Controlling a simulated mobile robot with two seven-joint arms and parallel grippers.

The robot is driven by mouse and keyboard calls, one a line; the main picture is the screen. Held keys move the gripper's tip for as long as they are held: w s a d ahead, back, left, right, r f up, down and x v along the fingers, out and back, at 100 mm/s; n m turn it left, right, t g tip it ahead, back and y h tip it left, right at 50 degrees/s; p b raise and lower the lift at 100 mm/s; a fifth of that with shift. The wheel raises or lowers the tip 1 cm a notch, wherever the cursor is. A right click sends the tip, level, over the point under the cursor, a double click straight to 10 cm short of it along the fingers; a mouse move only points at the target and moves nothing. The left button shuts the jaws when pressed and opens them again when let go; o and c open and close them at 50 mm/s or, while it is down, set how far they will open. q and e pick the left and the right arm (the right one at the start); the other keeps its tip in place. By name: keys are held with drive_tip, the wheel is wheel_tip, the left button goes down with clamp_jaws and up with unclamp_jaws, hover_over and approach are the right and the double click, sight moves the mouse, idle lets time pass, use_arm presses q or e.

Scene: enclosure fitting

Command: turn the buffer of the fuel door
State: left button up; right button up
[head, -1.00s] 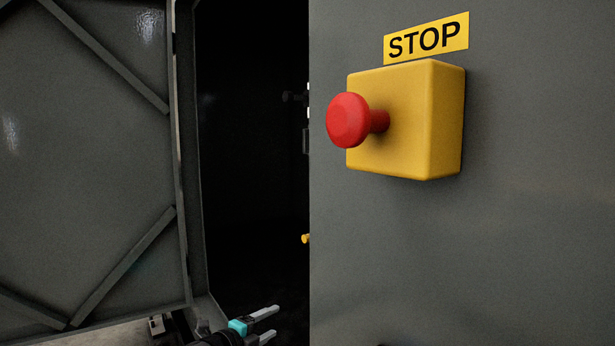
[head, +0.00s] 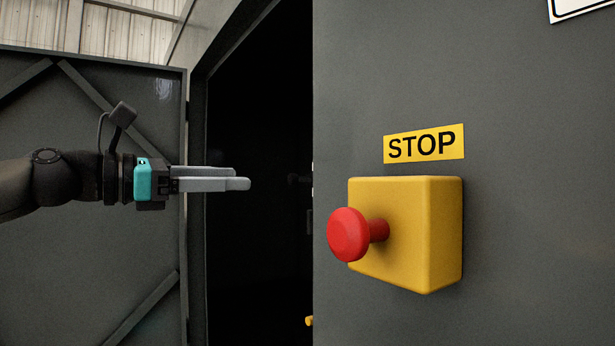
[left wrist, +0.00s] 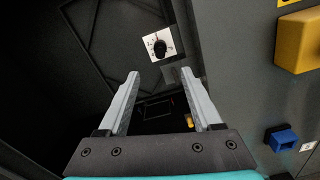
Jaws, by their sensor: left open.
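My left gripper (head: 239,178) reaches level from the left in front of the dark opening of the grey enclosure. It is open and empty, its two grey fingers nearly overlapping in the head view. In the left wrist view its fingers (left wrist: 160,74) stand apart with nothing between them. Beyond the fingertips there, a black knob sits on a white marked plate (left wrist: 168,33), apart from the gripper. I cannot make out for certain a fuel door or its buffer. My right gripper is not in view.
A yellow box (head: 430,235) with a red stop button (head: 349,235) juts from the grey panel on the right, under a STOP sign (head: 424,144). A large open grey door (head: 60,270) stands on the left. A blue socket (left wrist: 283,141) shows in the left wrist view.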

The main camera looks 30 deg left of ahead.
sight(290, 178)
use_arm(q)
drive_tip(key=p+x, duration=0.5)
drive_tip(key=x, duration=0.3)
drive_tip(key=shift+r, duration=0.1)
drive_tip(key=p+x, duration=0.3)
drive_tip(key=x, duration=0.1)
drive_tip(key=shift+w, duration=0.1)
drive_tip(key=shift+w+d+p, duration=0.1)
drive_tip(key=shift+w+p, duration=0.1)
drive_tip(key=shift+p, duration=0.35)
drive_tip(key=p+x, duration=0.1)
drive_tip(key=p, duration=0.5)
drive_tip(key=shift+w+r, duration=0.1)
drive_tip(key=shift+w, duration=0.2)
drive_tip(key=shift+w+d+p, duration=0.25)
drive_tip(key=shift+w+p, duration=0.1)
drive_tip(key=shift+p, duration=1.1)
drive_tip(key=shift+f, duration=0.2)
clamp_jaws()
